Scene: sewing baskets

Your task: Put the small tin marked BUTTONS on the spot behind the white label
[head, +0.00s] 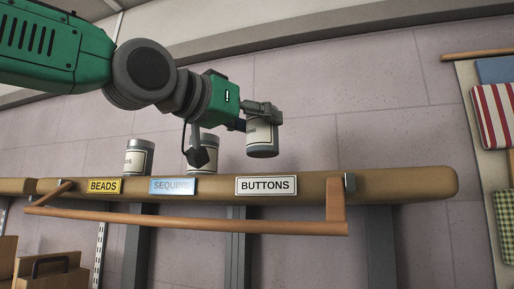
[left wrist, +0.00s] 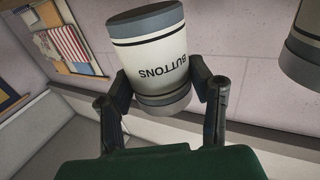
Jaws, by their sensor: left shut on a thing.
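My left gripper (head: 262,112) is shut on the small tin marked BUTTONS (head: 262,142), a pale can with grey bands. The tin hangs roughly upright above the wooden shelf (head: 400,184), over the white label BUTTONS (head: 265,185), with wall showing between its base and the shelf edge. In the left wrist view the tin (left wrist: 155,55) sits between both fingers (left wrist: 160,82), its lettering upside down in the picture. The shelf top behind the white label is hidden by the front edge. My right gripper is not in view.
One tin (head: 138,158) stands behind the yellow BEADS label (head: 104,186), another (head: 209,156) behind the blue SEQUINS label (head: 172,186), partly covered by my arm. A wooden rail (head: 190,223) runs along the shelf front. The shelf right of the white label looks clear.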

